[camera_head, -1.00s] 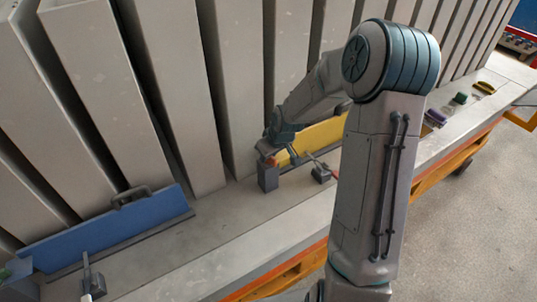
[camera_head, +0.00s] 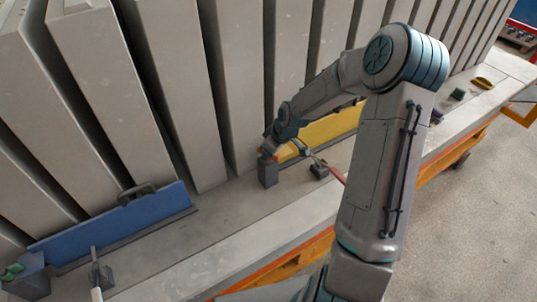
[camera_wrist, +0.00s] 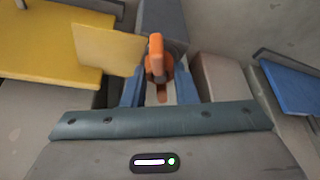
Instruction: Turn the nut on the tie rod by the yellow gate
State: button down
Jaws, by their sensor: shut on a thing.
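The orange nut (camera_wrist: 156,58), with an upright lug, sits in the middle of the wrist view against a grey post (camera_wrist: 166,22). My gripper (camera_wrist: 160,88) is shut on the nut, with a blue finger on each side of it. The tie rod itself is mostly hidden. The yellow gate (camera_wrist: 45,45) lies at the left of the wrist view. In the head view the yellow gate (camera_head: 325,130) stands just right of my gripper (camera_head: 268,151), which is at the top of the small grey post (camera_head: 268,175).
A clamp with a red handle (camera_head: 337,175) stands in front of the yellow gate. A blue gate (camera_head: 110,225) with a dark handle is at the left, a second clamp (camera_head: 100,274) before it. Tall grey panels (camera_head: 175,90) rise behind. The ledge between the gates is clear.

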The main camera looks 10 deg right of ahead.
jog(key=n+g+y, duration=0.1)
jog(key=n, duration=0.2)
jog(key=shift+f, duration=0.1)
jog(key=c, duration=1.1)
grip_release()
jog(key=shift+d+r, duration=0.25)
jog(key=shift+r, duration=0.25)
jog(key=b+v, duration=0.1)
jog(key=v, duration=1.2)
jog(key=shift+b, duration=0.4)
